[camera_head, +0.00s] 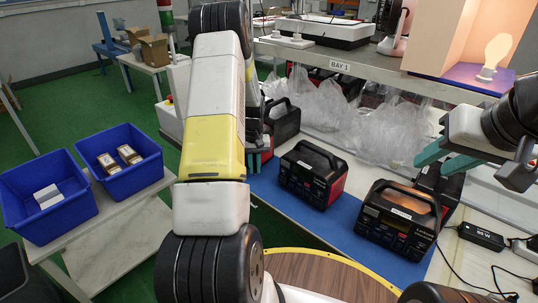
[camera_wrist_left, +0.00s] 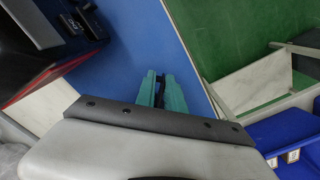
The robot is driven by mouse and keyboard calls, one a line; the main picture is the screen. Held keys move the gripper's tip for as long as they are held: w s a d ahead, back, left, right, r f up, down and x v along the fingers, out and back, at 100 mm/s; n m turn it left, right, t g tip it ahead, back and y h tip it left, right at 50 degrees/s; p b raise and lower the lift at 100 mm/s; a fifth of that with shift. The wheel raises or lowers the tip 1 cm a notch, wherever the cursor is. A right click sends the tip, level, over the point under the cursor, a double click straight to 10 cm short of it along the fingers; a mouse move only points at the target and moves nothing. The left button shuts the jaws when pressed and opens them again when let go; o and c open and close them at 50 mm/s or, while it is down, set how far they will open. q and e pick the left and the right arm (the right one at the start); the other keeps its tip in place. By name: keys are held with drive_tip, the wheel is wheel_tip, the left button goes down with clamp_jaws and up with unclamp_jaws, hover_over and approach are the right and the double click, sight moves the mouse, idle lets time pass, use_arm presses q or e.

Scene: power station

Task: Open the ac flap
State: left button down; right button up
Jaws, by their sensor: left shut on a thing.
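Several black-and-red power stations stand on the bench: one in the middle (camera_head: 313,173), one at the front right (camera_head: 398,218), and one partly hidden behind my left arm (camera_head: 284,122). A station shows at the left of the left wrist view (camera_wrist_left: 50,38). My left gripper (camera_head: 258,160) is low over the blue mat, left of the middle station. In the left wrist view its teal fingers (camera_wrist_left: 161,92) are close together on a small dark thing (camera_wrist_left: 159,90). I cannot make out an AC flap. My right gripper (camera_head: 443,158) has its fingers apart beside a station at the right (camera_head: 438,186).
The blue mat (camera_head: 345,222) has bare room between the stations. Clear plastic bags (camera_head: 350,115) lie behind. A black adapter (camera_head: 480,236) with cables is at the right. Blue bins (camera_head: 45,195) stand on a side table at the left.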

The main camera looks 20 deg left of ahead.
use_arm(q)
drive_tip(key=shift+w+d, duration=0.1)
drive_tip(key=shift+d, duration=0.05)
drive_tip(key=c, duration=1.5)
unclamp_jaws()
drive_tip(key=shift+r, duration=3.9)
